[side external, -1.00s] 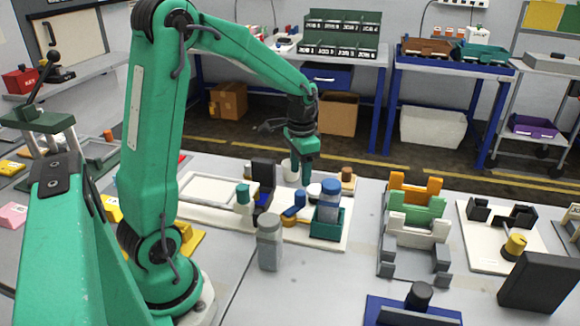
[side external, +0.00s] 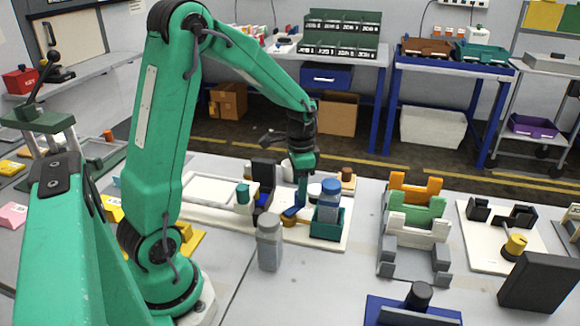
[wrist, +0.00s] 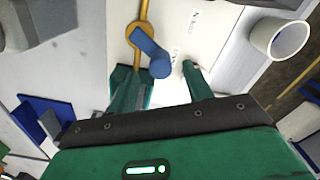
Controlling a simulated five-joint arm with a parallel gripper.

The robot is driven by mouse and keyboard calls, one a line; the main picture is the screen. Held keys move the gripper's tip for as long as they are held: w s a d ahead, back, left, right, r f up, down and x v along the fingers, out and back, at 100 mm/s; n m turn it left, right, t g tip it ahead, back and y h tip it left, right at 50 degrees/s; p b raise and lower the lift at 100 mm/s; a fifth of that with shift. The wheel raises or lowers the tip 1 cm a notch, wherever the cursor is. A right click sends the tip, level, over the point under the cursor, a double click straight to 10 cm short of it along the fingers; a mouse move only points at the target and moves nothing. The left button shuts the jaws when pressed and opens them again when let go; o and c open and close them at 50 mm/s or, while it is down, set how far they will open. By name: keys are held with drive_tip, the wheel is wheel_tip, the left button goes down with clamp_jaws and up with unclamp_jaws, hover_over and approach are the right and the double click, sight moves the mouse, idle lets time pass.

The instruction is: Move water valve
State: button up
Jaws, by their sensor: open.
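The water valve has a blue lever handle (wrist: 150,50) on a brass-coloured pipe (wrist: 133,42), on a white board (wrist: 175,22). In the side external view the blue handle (side external: 291,212) is partly hidden at my fingers. My gripper (wrist: 158,72) is open, with one finger on each side of the handle's free end in the wrist view. In the side external view my gripper (side external: 302,203) points down close to the handle. I cannot tell whether a finger touches it.
A teal holder (side external: 327,226) with a blue-capped bottle (side external: 329,200) stands just right of the valve. A black upright block (side external: 263,174) stands to its left. A grey bottle (side external: 269,243) stands in front. A white cup (wrist: 279,37) shows in the wrist view.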

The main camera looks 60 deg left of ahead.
drive_tip(key=shift+f, duration=1.95)
drive_tip(key=c, duration=1)
drive_tip(key=shift+o, duration=0.2)
drive_tip(key=shift+w+d+m, duration=0.1)
drive_tip(key=shift+d+m, duration=0.2)
drive_tip(key=shift+m, duration=0.5)
drive_tip(key=o, duration=1)
drive_tip(key=shift+c, duration=0.2)
drive_tip(key=shift+r, duration=0.1)
